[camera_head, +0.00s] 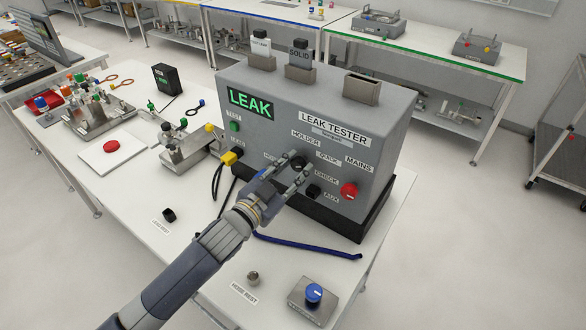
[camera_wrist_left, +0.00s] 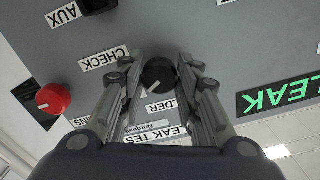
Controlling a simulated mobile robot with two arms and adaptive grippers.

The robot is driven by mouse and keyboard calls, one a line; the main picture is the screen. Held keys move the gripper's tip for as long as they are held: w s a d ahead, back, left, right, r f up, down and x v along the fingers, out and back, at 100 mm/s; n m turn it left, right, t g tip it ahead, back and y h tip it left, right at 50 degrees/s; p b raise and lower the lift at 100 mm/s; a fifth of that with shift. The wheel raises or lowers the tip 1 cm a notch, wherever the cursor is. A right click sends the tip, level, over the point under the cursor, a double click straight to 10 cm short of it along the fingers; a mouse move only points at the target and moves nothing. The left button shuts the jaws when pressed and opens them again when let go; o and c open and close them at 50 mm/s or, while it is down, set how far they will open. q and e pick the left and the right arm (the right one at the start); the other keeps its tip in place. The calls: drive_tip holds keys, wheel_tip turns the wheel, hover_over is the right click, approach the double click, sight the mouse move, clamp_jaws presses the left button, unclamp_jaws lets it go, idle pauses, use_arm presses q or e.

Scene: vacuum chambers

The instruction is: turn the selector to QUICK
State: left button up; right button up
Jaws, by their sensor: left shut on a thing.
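The leak tester (camera_head: 345,110) is a grey box on the white table, with HOLDER, QUICK, CHECK, AUX and MAINS labels on its front. The selector is a round black knob (camera_wrist_left: 158,75) between the fingers of my left gripper (camera_wrist_left: 160,80). A short white mark on the knob slants toward the lower left in the wrist view. The fingers are shut on the selector from both sides. In the head view my left gripper (camera_head: 293,172) covers part of the front near the QUICK label (camera_head: 328,158). In the wrist view the QUICK label cannot be read. My right gripper is not in view.
A red MAINS knob (camera_head: 348,190) and a black AUX part (camera_head: 313,191) sit close right of the gripper. A blue strip (camera_head: 305,246) and a blue-knobbed box (camera_head: 314,294) lie in front.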

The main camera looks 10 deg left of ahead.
use_arm(q)
drive_tip(key=o, duration=1.1)
drive_tip(key=shift+w, duration=0.1)
drive_tip(key=shift+c, duration=0.2)
drive_tip(key=v, duration=1.2)
